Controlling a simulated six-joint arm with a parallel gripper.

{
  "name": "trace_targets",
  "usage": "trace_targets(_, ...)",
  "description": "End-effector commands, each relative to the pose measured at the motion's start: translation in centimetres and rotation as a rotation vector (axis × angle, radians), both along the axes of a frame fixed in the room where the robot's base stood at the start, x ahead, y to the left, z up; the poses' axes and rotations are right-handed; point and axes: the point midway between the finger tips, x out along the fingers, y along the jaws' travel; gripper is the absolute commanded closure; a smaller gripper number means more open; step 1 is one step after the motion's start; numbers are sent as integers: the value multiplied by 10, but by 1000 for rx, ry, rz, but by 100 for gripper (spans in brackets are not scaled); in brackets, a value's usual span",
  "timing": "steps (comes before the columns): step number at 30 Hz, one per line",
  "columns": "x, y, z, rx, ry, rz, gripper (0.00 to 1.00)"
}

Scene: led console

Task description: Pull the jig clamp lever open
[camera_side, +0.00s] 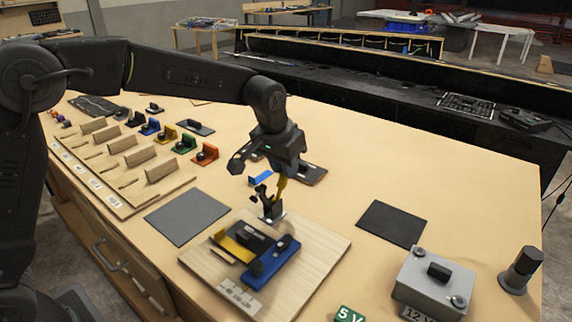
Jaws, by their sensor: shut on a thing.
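The jig is a light wooden board (322,243) on the bench, carrying a yellow block (233,247), a black part and a blue block (272,262). A small dark clamp (271,210) on a silvery foot stands at the board's back edge. A yellow-orange piece, which looks like the clamp lever (281,187), rises from it. My gripper (281,178) is above the clamp, pointing down, and is shut on this lever. The fingertips are small and dark here, so the exact grip is hard to see.
Dark mats lie left (187,216) and right (392,223) of the board. A grey box with a black knob (434,281) stands at the front right, near a black cylinder (521,270). Coloured blocks (205,154) and wooden holders line the left. The back right bench is clear.

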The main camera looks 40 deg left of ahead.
Motion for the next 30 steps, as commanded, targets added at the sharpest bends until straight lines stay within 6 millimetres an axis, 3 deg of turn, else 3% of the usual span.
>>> trace_targets(25, -24, 0, 8, 0, 4, 0, 92)
trace_targets(26, -24, 0, 8, 0, 4, 0, 76)
trace_targets(30, -23, 0, 8, 0, 3, 0, 63)
